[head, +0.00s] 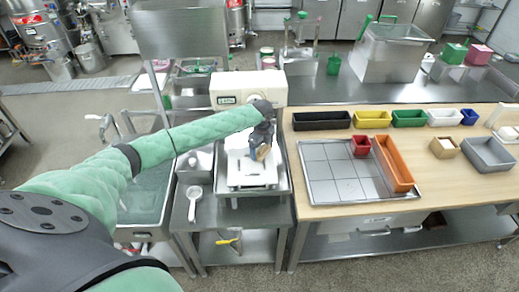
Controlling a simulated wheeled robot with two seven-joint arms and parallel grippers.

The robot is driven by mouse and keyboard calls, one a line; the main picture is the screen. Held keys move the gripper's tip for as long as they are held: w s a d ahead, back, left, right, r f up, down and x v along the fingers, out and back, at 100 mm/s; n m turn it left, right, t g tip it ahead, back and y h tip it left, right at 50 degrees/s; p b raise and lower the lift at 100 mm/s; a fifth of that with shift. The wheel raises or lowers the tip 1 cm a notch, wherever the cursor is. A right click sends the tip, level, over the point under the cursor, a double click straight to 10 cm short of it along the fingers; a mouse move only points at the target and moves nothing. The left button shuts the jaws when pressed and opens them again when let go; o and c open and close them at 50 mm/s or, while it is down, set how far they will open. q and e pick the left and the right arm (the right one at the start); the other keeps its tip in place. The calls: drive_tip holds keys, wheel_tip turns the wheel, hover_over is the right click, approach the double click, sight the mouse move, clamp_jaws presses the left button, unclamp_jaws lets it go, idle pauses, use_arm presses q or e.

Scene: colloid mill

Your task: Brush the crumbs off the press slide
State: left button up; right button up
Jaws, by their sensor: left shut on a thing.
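My left gripper (262,138) reaches in over the press and points down. It is shut on a small brush (262,153), of which a tan part shows below the fingers. The white press slide (248,178) lies under and around the brush, on a metal tray. The gripper hides part of the slide. I cannot tell whether the brush touches the slide. Crumbs are too small to make out. The cream press body (232,89) stands behind, partly covered by my arm. My right gripper is not in view.
A white ladle-like scoop (194,200) lies left of the press, near a sink (148,195). On the wooden table (440,190) to the right are a gridded tray (320,192), an orange bin (395,165), a red bin (361,146) and a row of coloured bins.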

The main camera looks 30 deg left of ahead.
use_arm(q)
wheel_tip(320, 180, up, 2)
drive_tip(key=shift+d+r+p, duration=0.1)
drive_tip(key=shift+p, duration=0.35)
drive_tip(key=shift+a+r+p, duration=0.2)
drive_tip(key=shift+r+p, duration=0.15)
drive_tip(key=shift+r, duration=0.25)
drive_tip(key=shift+a+r+p, duration=0.15)
drive_tip(key=shift+r+p, duration=0.15)
drive_tip(key=shift+r, duration=0.25)
drive_tip(key=shift+s+r, duration=0.1)
drive_tip(key=shift+r, duration=0.15)
drive_tip(key=shift+r, duration=0.1)
drive_tip(key=shift+r, duration=1.35)
